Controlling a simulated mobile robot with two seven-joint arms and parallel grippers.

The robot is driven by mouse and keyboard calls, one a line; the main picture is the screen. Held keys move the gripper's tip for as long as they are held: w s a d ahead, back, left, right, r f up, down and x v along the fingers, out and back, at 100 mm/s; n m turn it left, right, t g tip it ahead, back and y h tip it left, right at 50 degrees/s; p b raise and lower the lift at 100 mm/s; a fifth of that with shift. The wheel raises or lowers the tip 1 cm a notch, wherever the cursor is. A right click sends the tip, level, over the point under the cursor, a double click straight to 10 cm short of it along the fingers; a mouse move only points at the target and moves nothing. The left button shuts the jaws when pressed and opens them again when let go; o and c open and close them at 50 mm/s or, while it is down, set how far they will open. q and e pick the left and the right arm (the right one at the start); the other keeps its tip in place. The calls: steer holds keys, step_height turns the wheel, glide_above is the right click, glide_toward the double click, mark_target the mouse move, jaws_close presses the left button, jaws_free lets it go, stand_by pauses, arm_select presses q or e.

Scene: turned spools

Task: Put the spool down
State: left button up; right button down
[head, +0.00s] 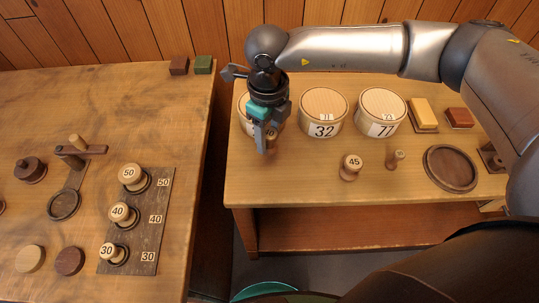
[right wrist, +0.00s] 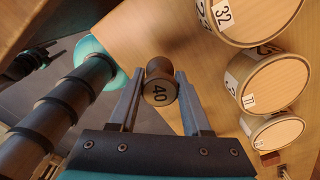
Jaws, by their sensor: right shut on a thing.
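My right gripper (head: 265,143) points down over the left part of the right-hand table. It is shut on a small wooden spool (head: 272,142), mostly hidden behind the fingers in the head view. In the right wrist view the spool (right wrist: 159,88) sits between the two fingers, its dark end face marked 40 towards the camera. I cannot tell whether its base touches the table.
Round boxes, one marked 32 (head: 323,112) and one 77 (head: 380,111), stand behind. A spool marked 45 (head: 350,167), a smaller spool (head: 395,159) and a dark round dish (head: 450,168) are to the right. A dark board (head: 155,205) holds numbered spools on the left table.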

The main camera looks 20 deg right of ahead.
mark_target(268, 132)
step_height(268, 132, down, 9)
steer(key=shift+r+b, duration=0.2)
steer(key=shift+b, duration=0.3)
steer(key=shift+f, duration=0.15)
steer(key=shift+c, duration=1.8)
jaws_free()
steer(key=shift+r, duration=0.3)
step_height(268, 132, up, 12)
steer(key=shift+f+p, duration=0.1)
steer(key=shift+p, duration=0.6)
